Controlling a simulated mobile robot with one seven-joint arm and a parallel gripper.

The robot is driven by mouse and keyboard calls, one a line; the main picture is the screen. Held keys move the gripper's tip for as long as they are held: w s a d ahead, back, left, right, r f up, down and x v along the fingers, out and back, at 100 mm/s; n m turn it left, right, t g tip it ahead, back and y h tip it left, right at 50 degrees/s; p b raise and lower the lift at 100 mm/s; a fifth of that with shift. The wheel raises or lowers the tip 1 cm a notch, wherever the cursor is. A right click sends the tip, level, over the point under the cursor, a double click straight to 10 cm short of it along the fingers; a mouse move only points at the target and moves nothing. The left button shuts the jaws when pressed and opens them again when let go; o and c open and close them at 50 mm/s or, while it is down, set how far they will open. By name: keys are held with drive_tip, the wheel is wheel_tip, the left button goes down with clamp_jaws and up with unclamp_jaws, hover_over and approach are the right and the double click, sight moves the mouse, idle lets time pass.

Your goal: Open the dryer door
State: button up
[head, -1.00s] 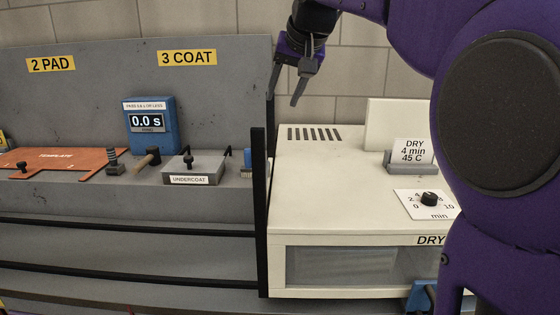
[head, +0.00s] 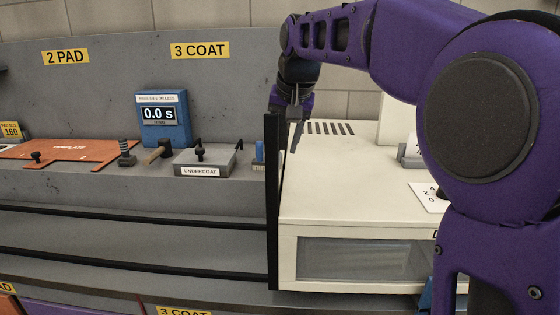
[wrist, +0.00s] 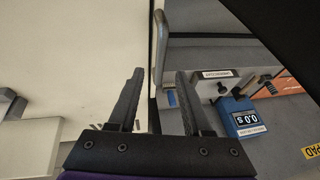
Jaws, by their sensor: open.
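The dryer (head: 335,180) is a white box at the right of the head view, its top also filling the left of the wrist view (wrist: 75,50). My arm hides the door's right end. My gripper (head: 294,128) points down near the dryer's back left corner, beside the vent slots. In the wrist view the two fingers (wrist: 160,76) are apart with nothing clearly held between them. A rounded grey bar (wrist: 160,40) shows just beyond the fingertips; I cannot tell whether it is part of the dryer.
A dial card (head: 428,196) on the dryer top is partly hidden by my arm.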

sight(278, 162)
drive_tip(key=x, duration=0.5)
drive_tip(key=shift+b, duration=0.3)
clamp_jaws()
idle(1.1)
